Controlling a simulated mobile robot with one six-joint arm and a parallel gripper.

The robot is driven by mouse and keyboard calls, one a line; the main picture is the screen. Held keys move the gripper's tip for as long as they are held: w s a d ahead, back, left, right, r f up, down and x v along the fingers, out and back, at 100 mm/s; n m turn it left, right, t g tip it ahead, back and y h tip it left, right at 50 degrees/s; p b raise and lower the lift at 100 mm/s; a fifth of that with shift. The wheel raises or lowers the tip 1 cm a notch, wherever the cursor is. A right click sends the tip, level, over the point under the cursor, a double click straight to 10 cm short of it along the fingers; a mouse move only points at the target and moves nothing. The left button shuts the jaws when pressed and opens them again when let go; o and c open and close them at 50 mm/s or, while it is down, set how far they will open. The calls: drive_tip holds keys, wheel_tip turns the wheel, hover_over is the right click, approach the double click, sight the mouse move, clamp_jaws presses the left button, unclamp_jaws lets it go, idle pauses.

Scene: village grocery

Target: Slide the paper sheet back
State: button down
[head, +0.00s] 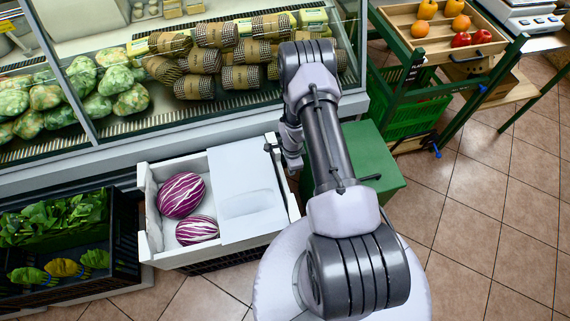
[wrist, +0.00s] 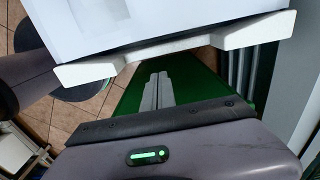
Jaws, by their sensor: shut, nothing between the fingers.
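A white paper sheet (head: 245,190) lies over the right part of a white crate (head: 144,215). Two purple-and-white striped vegetables (head: 182,194) show in the uncovered left part. What lies under the sheet is hidden. In the wrist view the sheet (wrist: 110,18) is at the top, behind the crate's notched rim (wrist: 170,48). My gripper (wrist: 158,90) is shut and empty, its fingers seen against a green surface just outside that rim. In the head view my arm mostly hides the gripper, near the crate's right end.
A green box (head: 370,165) stands right of the crate. A glass-fronted display case (head: 130,150) runs behind it. A dark crate of greens (head: 125,235) stands at left. A green stand (head: 425,75) with fruit is at the right back. Tiled floor is free at right.

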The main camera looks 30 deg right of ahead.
drive_tip(key=a+f, duration=0.1)
drive_tip(key=a+f+b, duration=0.1)
drive_tip(key=f, duration=0.1)
drive_tip(key=w+a+f+b, duration=0.1)
drive_tip(key=shift+a+f, duration=0.1)
drive_tip(key=shift+f, duration=0.2)
drive_tip(key=shift+w+a+r, duration=0.1)
drive_tip(key=shift+w+a, duration=0.05)
drive_tip(key=shift+a, duration=0.25)
